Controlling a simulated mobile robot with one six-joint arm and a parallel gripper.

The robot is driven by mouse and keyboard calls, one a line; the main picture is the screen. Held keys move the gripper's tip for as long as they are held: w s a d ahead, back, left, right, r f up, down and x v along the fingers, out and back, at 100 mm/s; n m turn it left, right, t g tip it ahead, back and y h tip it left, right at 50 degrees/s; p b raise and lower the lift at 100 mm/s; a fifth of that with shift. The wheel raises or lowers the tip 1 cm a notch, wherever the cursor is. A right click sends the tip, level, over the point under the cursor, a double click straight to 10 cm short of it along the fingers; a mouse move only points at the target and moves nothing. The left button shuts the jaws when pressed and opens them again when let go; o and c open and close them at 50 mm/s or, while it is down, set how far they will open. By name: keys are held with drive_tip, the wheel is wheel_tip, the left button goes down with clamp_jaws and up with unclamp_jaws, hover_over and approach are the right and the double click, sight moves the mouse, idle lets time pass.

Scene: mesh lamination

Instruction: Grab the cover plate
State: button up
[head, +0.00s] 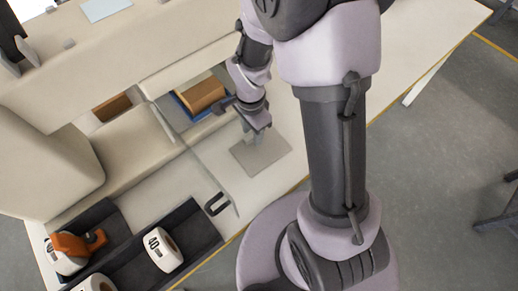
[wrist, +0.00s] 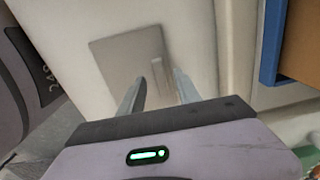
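The cover plate is a flat grey square (head: 268,156) lying on the pale table in the head view. It also shows in the wrist view (wrist: 115,60), with a narrow raised handle (wrist: 156,68) on its right part. My gripper (head: 258,132) points down just over the plate. In the wrist view, my gripper (wrist: 160,77) has its two fingers spread apart, with a clear gap between them. The handle lies ahead of that gap, roughly in line with it. The fingers' exact height above the plate is hard to tell.
A blue tray (head: 187,110) with a brown block (head: 203,94) sits behind the plate, and its blue edge (wrist: 271,45) shows in the wrist view. Table beside the plate is clear.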

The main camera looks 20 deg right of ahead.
drive_tip(key=shift+f, duration=0.5)
drive_tip(key=shift+r, duration=0.15)
drive_tip(key=shift+c, duration=0.7)
clamp_jaws()
